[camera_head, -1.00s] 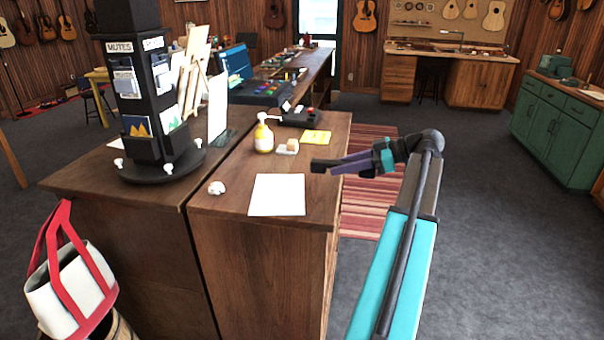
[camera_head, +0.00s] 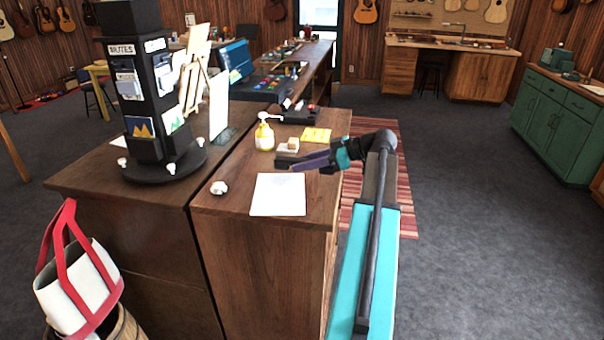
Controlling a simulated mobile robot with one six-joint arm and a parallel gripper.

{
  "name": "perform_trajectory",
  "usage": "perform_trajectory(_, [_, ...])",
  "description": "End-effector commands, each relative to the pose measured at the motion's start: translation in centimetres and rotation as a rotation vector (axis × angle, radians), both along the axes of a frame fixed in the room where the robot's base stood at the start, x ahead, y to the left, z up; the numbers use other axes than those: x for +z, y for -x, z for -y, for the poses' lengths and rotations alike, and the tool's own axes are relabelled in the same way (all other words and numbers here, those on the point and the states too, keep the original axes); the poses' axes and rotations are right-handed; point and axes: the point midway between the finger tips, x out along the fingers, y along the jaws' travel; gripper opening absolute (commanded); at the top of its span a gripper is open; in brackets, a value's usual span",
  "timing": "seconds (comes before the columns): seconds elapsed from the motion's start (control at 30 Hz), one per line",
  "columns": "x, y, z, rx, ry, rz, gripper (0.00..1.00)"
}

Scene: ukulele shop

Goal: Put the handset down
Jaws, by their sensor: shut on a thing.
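My gripper (camera_head: 298,163) reaches in from the right over the wooden counter (camera_head: 232,195), above the far edge of a white sheet of paper (camera_head: 278,195). It is shut on a small dark thing, which I take for the handset (camera_head: 282,163), at the tip of its purple fingers. The handset's shape is hard to make out at this size, and the fingers hide part of it. A black desk device (camera_head: 296,116) with a red part stands farther back on the counter; I cannot tell whether it is the handset's base.
A yellow pump bottle (camera_head: 264,136), a small dish with a tan block (camera_head: 288,147) and a yellow sheet (camera_head: 316,135) lie near my gripper. A white crumpled-looking lump (camera_head: 219,188) sits at left. A black display stand (camera_head: 150,110) rises beyond it. The paper's surface is clear.

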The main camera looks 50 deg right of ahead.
Motion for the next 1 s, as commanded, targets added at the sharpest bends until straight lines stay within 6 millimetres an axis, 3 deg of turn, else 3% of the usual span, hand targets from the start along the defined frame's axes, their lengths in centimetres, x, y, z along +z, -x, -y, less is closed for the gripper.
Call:
perform_trajectory(0.27, [-0.5,0.0,0.0,-0.001,-0.002,0.000,0.02])
perform_trajectory(0.67, [-3.3,0.1,0.0,0.000,-0.001,0.000,0.02])
perform_trajectory(1.0, [-3.5,0.1,0.1,-0.001,0.000,0.001,0.02])
